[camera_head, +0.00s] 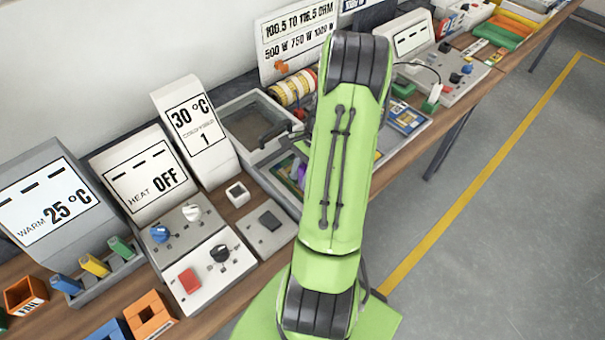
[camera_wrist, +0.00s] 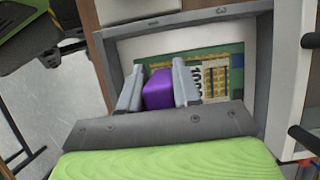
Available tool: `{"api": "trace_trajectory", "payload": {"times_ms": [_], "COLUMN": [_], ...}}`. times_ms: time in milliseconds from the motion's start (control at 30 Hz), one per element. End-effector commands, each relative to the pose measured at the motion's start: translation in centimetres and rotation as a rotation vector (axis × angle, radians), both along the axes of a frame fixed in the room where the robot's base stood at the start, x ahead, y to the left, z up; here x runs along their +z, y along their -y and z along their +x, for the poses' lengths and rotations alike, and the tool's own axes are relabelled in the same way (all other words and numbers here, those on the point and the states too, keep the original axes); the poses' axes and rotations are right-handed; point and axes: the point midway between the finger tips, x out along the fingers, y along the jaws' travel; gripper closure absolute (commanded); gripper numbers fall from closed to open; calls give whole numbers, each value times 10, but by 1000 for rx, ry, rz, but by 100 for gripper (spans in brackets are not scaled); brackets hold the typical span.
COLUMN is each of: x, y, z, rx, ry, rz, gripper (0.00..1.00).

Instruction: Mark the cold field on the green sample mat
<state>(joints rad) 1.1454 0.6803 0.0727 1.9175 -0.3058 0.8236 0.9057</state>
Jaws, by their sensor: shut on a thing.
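My gripper (camera_wrist: 157,78) is shut on a purple block (camera_wrist: 158,92), with one grey finger on each side of it. The green sample mat (camera_wrist: 237,63) lies beyond the fingers in a shallow grey tray (camera_wrist: 187,17). It carries yellow grid-like patterns and a white printed label, partly covered by my gripper. I cannot tell whether the block touches the mat. In the head view, my arm hides most of the gripper and mat; a bit of the purple block (camera_head: 302,171) shows beside the arm.
An open grey box (camera_head: 262,125) with a dark handle stands behind the tray. To the left are the 30 °C display (camera_head: 194,130), the heat panel (camera_head: 148,182) reading OFF and a knob console (camera_head: 207,262). The floor right of the bench is clear.

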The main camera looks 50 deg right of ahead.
Motion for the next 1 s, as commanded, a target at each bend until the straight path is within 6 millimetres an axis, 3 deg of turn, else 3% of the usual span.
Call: {"api": "trace_trajectory", "payload": {"times_ms": [133,800,1000], "x": [5,70,70], "y": [-1,0,0], "z": [-1,0,0], "rx": [-2,-1,-1], "ry": [-5,-1,-1], "rz": [3,0,0], "gripper": [90,90,90]}}
